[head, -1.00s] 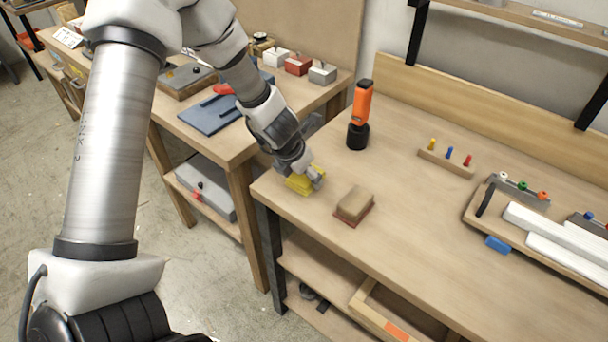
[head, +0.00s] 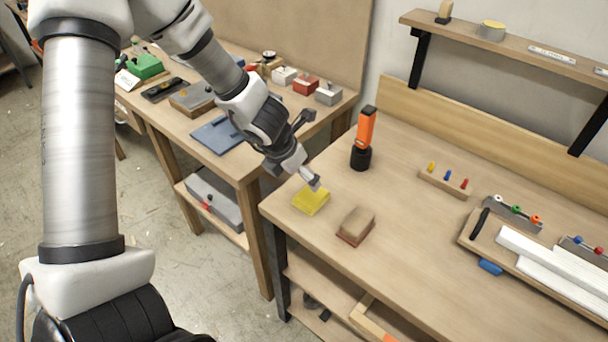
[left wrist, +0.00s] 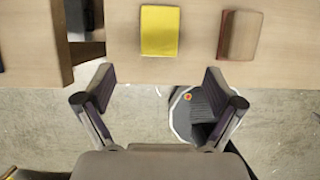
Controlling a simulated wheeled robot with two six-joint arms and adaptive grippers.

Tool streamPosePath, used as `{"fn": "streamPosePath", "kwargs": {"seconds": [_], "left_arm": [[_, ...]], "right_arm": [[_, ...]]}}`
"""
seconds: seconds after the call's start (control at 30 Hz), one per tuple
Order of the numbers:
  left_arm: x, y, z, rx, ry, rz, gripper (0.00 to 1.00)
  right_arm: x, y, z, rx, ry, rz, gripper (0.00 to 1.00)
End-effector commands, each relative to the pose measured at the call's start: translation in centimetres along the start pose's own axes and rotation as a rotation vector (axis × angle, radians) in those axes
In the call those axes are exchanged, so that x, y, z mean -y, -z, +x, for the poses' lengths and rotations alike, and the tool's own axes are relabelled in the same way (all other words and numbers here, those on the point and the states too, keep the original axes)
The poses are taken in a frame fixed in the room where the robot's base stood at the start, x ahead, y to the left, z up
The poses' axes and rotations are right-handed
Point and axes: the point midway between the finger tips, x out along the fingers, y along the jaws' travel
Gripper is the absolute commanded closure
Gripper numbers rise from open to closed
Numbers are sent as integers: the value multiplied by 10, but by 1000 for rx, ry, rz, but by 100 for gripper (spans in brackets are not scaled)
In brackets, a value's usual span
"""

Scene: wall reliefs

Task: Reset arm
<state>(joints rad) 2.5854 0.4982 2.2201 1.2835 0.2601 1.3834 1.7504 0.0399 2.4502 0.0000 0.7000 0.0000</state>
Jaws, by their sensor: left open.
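My left arm comes in from the left in the head view, with its gripper (head: 312,181) above the left front corner of the workbench (head: 400,230). A yellow block (head: 311,201) lies on the bench just below the gripper. In the left wrist view, the left gripper (left wrist: 158,95) is open with nothing between its fingers. The yellow block (left wrist: 160,30) lies beyond the fingertips there, apart from them. My right gripper is in neither view.
A brown block with a reddish base (head: 356,225) lies right of the yellow block. An orange and black tool (head: 363,140) stands behind them. A peg strip (head: 443,183) and a tray with white bars (head: 540,255) are farther right. A second table (head: 240,165) stands left.

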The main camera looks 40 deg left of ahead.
Motion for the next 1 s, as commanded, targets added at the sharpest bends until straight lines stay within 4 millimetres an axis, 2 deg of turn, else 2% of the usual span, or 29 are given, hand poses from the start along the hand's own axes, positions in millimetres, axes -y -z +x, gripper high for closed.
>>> {"fn": "streamPosePath", "kwargs": {"seconds": [0.07,0.57,0.67,0.77,0.87,0.9,0.97,1.0], "left_arm": [[0,0,-6,-1,0,1,7],[0,1,-6,-1,0,1,7],[0,9,2,-25,1,1,7],[4,42,30,-128,-10,28,7],[16,108,68,-307,-22,139,7],[21,140,81,-384,-21,238,7],[26,187,96,-491,1,473,7],[30,217,104,-552,37,674,7]], "right_arm": [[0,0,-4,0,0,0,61],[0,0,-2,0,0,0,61],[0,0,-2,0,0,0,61],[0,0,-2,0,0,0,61],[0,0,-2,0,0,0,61],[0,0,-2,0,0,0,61],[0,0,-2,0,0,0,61],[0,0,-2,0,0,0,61]]}}
